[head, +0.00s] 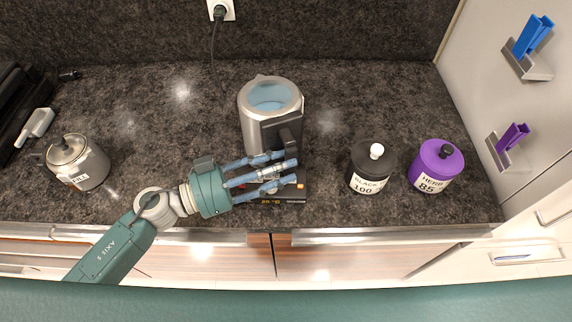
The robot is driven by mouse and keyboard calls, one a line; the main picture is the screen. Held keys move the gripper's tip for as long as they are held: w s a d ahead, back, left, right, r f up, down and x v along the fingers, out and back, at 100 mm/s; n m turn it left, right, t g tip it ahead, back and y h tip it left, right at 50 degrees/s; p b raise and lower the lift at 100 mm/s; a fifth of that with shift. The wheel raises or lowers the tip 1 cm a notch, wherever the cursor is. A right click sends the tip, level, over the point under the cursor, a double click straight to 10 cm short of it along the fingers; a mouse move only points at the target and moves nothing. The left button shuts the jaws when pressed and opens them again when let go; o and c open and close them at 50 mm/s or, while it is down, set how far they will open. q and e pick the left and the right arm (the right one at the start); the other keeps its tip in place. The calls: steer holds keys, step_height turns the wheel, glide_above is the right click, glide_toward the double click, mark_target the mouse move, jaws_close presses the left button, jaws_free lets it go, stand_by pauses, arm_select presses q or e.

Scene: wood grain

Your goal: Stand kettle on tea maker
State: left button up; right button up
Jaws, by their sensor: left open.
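The kettle (257,128), silver with a black handle (275,132), stands upright at the middle of the counter, open at the top with light blue inside. The black tea maker (295,193) shows at the kettle's front, its display facing the counter's front edge. The kettle seems to be over the tea maker, but their contact is hidden by the handle and my fingers. My left gripper (285,170) is open, its fingers pointing right just in front of the handle, above the tea maker. Whether they touch the handle is unclear. My right gripper is not in view.
A silver lidded pot (88,169) stands at the left. A black canister (365,178) and a purple canister (428,176) stand at the right. A wall outlet (222,10) holds a plugged cord behind. The dark counter (150,100) is clear between pot and kettle.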

arm_select(q)
steer(key=b+v, duration=0.2)
steer(key=v, duration=0.9)
steer(key=shift+b, duration=0.4)
steer(key=shift+f, duration=0.2)
